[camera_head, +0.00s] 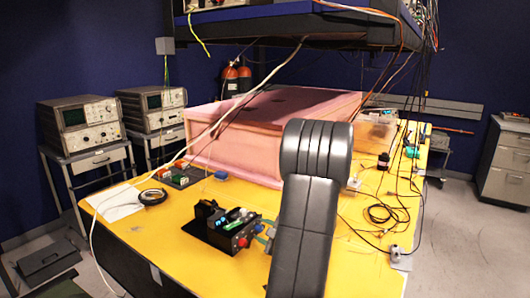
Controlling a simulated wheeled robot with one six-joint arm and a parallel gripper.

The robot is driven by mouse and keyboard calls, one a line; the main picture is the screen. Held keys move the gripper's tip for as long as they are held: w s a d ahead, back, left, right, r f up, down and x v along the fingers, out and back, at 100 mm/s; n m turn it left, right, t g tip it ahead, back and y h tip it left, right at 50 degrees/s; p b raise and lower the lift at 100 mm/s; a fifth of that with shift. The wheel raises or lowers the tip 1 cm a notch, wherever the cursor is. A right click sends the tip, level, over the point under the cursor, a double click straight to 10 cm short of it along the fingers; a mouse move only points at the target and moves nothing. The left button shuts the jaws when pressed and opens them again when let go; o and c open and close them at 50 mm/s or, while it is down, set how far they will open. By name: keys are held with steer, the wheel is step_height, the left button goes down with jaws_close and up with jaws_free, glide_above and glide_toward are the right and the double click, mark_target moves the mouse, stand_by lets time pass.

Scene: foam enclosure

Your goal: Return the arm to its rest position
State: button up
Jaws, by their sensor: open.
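My arm shows as dark grey segmented links rising from the bottom centre of the head view, with a rounded ribbed joint at the top. It stands in front of the yellow table (185,238) and covers part of the pink foam enclosure (235,150). My gripper is not visible in this view; where it is relative to the table cannot be seen.
A black device with coloured knobs (222,228) sits just left of my arm. Loose black cables (385,213) lie at the right. A shelf (300,27) with hanging wires is overhead. Instruments on carts (85,125) stand left; a grey cabinet (505,165) stands right.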

steer(key=b+v, duration=0.1)
steer(key=v, duration=1)
steer(key=shift+s+d+r, duration=0.1)
steer(key=shift+s+d, duration=0.05)
steer(key=shift+s, duration=0.1)
